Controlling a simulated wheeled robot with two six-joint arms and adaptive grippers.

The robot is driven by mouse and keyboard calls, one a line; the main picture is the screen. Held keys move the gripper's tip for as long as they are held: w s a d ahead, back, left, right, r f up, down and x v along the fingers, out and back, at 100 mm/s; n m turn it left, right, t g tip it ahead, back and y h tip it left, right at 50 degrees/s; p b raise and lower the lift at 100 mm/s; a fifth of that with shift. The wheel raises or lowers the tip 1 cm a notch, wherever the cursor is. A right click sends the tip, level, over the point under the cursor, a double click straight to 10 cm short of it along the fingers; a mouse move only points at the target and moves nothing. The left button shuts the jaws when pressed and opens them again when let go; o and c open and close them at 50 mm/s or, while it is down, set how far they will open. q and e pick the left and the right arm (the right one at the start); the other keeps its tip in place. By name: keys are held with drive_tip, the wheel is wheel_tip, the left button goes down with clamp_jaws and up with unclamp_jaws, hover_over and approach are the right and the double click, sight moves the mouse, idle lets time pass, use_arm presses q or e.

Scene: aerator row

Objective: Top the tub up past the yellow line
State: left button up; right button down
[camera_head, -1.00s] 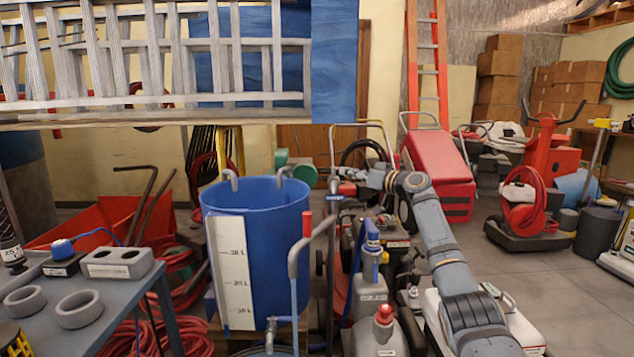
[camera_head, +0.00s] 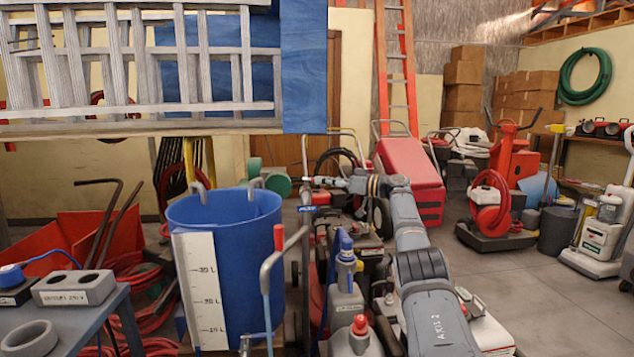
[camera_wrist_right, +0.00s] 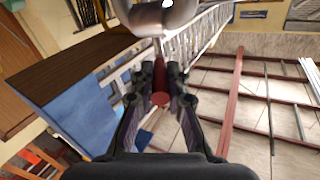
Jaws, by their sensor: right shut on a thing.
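The tub (camera_head: 262,260) is a tall blue open container left of centre in the head view. A white scale strip (camera_head: 201,290) with litre marks runs down its front. I see no yellow line on the strip, and the water level inside is hidden. My right gripper (camera_head: 314,182) is right of the tub and near its rim height, at the top of a thin upright post (camera_head: 306,235) with a blue tag. In the right wrist view my right gripper (camera_wrist_right: 162,88) is shut on a reddish rod-like handle (camera_wrist_right: 160,98), with a shiny metal part (camera_wrist_right: 165,15) beyond it. My left gripper is out of view.
A grey bent pipe with a red grip (camera_head: 278,238) stands before the tub. Grey jugs (camera_head: 345,300) crowd the floor beside my right arm. Open floor (camera_head: 530,290) lies at right.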

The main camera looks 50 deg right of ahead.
drive_tip(key=shift+f, duration=0.1)
drive_tip(key=c, duration=1.3)
unclamp_jaws()
drive_tip(key=shift+c, duration=0.2)
drive_tip(key=v, duration=0.7)
drive_tip(key=shift+s, duration=0.25)
drive_tip(key=shift+c, duration=0.4)
